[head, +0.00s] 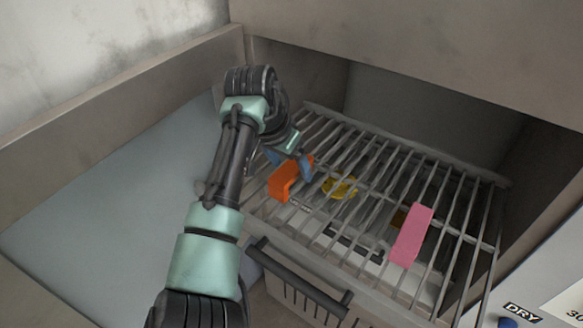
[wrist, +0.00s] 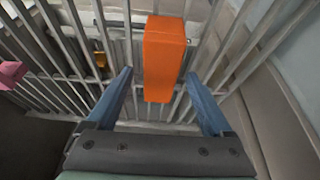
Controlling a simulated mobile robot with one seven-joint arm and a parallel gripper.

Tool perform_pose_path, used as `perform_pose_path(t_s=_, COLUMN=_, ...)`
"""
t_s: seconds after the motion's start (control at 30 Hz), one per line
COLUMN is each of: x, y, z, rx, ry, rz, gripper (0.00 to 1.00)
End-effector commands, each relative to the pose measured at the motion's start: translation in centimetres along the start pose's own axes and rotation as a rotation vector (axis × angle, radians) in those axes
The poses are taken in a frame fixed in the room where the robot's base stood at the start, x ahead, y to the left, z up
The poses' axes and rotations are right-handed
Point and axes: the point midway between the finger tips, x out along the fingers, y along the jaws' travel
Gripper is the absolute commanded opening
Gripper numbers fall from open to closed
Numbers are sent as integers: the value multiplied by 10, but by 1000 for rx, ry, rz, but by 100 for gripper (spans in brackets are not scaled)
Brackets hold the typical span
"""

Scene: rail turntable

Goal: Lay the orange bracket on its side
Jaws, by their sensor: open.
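The orange bracket (head: 284,182) rests on the wire rack, near its left front part, in the head view. In the wrist view the orange bracket (wrist: 164,58) appears as a tall block, with its lower end between the blue fingers. My gripper (head: 291,160) is open and close beside the bracket in the head view. In the wrist view my gripper (wrist: 158,88) has a finger on each side of the bracket, with gaps visible on both sides. I cannot tell how deep the fingers reach along it.
The wire rack (head: 345,122) has open gaps between its bars. A pink block (head: 411,235) lies on its right part. A yellow object (head: 340,186) is right of the bracket. A dark handle (head: 297,277) sticks out at the front. Walls enclose the rack's back and right.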

Motion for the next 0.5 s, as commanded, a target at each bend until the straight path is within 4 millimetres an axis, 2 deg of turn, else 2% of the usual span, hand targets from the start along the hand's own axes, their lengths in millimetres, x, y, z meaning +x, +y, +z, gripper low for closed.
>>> perform_pose_path(t_s=0.13, x=14, y=1, z=0, rx=2, ry=-1, rz=0, gripper=85)
perform_pose_path(t_s=0.37, x=17, y=0, z=-1, rx=2, ry=1, rz=-1, gripper=85)
perform_pose_path(t_s=0.5, x=16, y=0, z=-1, rx=2, ry=1, rz=-1, gripper=63)
